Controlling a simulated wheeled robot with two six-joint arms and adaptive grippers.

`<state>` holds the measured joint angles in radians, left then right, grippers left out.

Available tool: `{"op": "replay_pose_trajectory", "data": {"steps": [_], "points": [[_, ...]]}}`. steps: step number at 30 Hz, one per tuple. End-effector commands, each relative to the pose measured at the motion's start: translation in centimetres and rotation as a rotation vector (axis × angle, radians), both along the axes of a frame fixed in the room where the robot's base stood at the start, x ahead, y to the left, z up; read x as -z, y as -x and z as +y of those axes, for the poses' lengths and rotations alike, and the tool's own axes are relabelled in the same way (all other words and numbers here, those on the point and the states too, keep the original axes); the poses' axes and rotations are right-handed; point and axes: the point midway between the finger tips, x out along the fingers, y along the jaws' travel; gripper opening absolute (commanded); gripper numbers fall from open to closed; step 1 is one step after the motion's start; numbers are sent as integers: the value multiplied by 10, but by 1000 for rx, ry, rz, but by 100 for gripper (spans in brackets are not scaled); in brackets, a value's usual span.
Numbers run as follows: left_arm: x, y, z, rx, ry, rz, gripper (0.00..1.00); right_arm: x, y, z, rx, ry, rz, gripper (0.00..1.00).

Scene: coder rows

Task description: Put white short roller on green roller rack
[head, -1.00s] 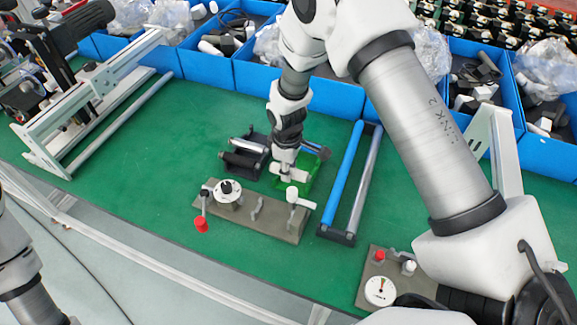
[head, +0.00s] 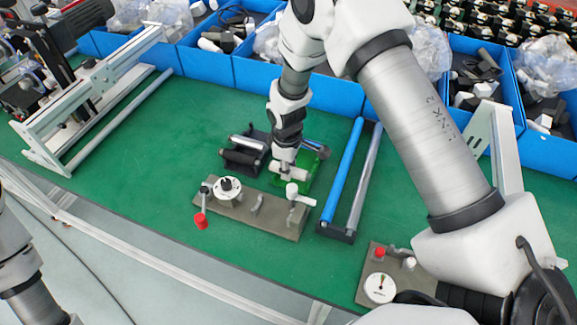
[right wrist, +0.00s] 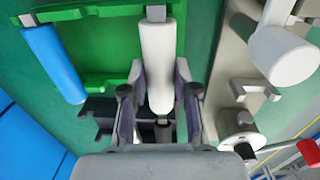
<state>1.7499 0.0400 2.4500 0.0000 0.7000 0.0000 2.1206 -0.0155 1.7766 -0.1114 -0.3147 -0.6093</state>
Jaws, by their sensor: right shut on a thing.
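The white short roller (head: 297,174) is held by my right gripper (head: 286,165), at the green roller rack (head: 312,177). In the right wrist view the white roller (right wrist: 157,62) lies between the two fingers of the right gripper (right wrist: 159,92), and its far pin overlaps the rack's upper edge. I cannot tell whether the pins rest in the slots. The green rack (right wrist: 98,38) also carries a blue roller (right wrist: 53,64) on its left side there. My left gripper is out of view.
A black rack (head: 242,158) with rollers stands left of the green one. A grey-brown fixture plate (head: 270,222) lies in front. A rack with long blue and grey rollers (head: 349,175) stands right. Blue bins (head: 205,70) line the back.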

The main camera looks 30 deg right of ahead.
Motion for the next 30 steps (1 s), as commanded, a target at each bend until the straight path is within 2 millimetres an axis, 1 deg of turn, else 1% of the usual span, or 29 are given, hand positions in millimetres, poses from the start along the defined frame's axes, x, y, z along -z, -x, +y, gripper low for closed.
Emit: {"op": "replay_pose_trajectory", "data": {"steps": [6, 23, 24, 26, 30], "points": [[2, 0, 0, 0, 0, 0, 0, 7, 0, 0, 0, 0, -1, 0], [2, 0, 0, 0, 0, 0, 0, 11, 0, 0, 0, 0, 0, 0], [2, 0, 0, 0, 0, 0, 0, 11, 0, 0, 0, 0, 0, 36], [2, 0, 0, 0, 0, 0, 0, 11, 0, 0, 0, 0, 0, 58], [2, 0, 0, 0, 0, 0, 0, 11, 0, 0, 0, 0, 0, 59]]}}
